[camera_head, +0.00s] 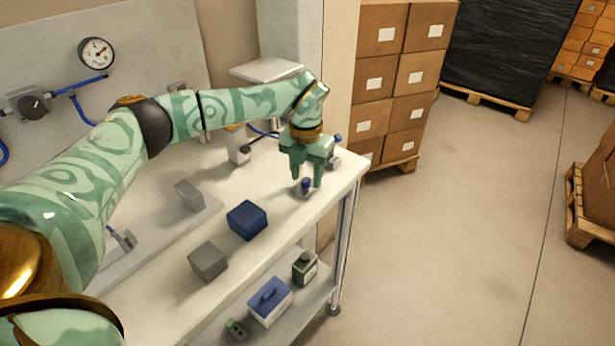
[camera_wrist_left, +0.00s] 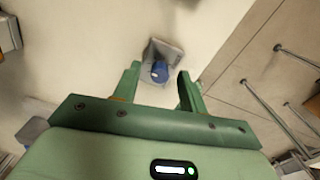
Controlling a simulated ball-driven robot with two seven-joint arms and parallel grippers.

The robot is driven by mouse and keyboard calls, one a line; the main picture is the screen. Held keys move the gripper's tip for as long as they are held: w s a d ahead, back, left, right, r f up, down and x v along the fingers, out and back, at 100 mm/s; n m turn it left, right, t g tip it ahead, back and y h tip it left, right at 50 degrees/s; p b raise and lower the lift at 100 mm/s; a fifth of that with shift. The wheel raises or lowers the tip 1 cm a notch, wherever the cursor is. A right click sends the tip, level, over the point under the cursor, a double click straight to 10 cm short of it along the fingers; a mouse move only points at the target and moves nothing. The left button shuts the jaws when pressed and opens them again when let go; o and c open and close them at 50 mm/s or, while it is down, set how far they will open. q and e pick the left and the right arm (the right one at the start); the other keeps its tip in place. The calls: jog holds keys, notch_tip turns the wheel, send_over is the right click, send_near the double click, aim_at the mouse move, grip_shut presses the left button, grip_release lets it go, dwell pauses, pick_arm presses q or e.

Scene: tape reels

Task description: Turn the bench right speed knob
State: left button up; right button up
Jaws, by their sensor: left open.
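A small blue knob (camera_head: 305,184) on a grey base stands on the white bench (camera_head: 165,262) near its right end. My left gripper (camera_head: 308,180) is above it, pointing down, with its fingers apart on either side of the knob in the head view. In the left wrist view the blue knob (camera_wrist_left: 159,71) with its grey base shows just beyond and between the open fingertips (camera_wrist_left: 157,80). I cannot tell whether a finger touches the knob. My right gripper is not in view.
A blue block (camera_head: 247,220) and grey blocks (camera_head: 208,261) sit on the bench. Stacked cartons (camera_head: 380,80) stand behind the bench.

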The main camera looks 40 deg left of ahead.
pick_arm(q)
jog(key=shift+f, duration=0.2)
grip_shut()
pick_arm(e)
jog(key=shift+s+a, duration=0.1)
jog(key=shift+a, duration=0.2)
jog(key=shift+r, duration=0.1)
